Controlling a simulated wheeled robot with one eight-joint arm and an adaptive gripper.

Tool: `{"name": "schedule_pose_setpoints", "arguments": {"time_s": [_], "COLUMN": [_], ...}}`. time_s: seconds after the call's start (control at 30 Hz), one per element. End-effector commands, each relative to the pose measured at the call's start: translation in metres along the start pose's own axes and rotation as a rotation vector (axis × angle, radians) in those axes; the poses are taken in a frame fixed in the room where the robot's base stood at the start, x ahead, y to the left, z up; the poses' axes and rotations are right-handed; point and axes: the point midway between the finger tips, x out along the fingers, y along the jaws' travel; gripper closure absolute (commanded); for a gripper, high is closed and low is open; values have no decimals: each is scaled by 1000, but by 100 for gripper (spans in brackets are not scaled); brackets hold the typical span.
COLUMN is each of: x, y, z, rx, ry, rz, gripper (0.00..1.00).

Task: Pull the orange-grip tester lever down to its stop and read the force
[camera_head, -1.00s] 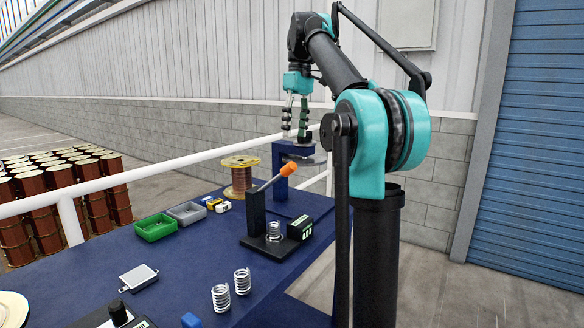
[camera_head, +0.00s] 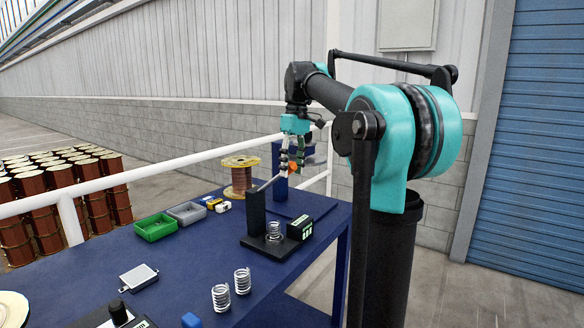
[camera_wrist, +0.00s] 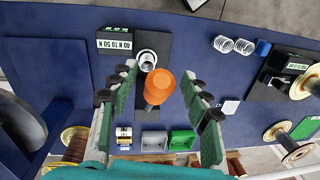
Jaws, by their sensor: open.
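The spring tester (camera_head: 256,213) stands on the blue table with its lever slanting up to the right. The orange grip (camera_wrist: 161,87) sits between the spread fingers in the wrist view, and the gripper partly hides it in the head view. My gripper (camera_wrist: 158,98) is open, with a finger on each side of the grip and visible gaps. A spring (camera_head: 274,230) stands on the tester base. The dark display box (camera_head: 300,228) is beside it; in the wrist view its label (camera_wrist: 115,45) appears upside down and seems to read "40 N to 50 N".
Two loose springs (camera_head: 242,281) stand toward the table front. A green bin (camera_head: 155,228) and a grey bin (camera_head: 187,213) are left of the tester. A copper wire spool (camera_head: 240,178) and a blue stand (camera_head: 281,160) are behind it. A white railing (camera_head: 150,169) runs beyond.

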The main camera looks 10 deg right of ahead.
Motion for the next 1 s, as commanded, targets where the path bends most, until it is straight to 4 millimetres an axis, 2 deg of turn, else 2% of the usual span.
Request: {"name": "schedule_pose_setpoints", "arguments": {"time_s": [0.07, 0.47, 0.83, 1.0], "x": [0, 0, 1, 8], "y": [0, 0, 0, 2], "z": [0, 0, 1, 8], "rx": [0, 0, 0, -5], "ry": [0, 0, 8, 53], "rz": [0, 0, -1, -5], "gripper": [52, 100, 100, 100]}}
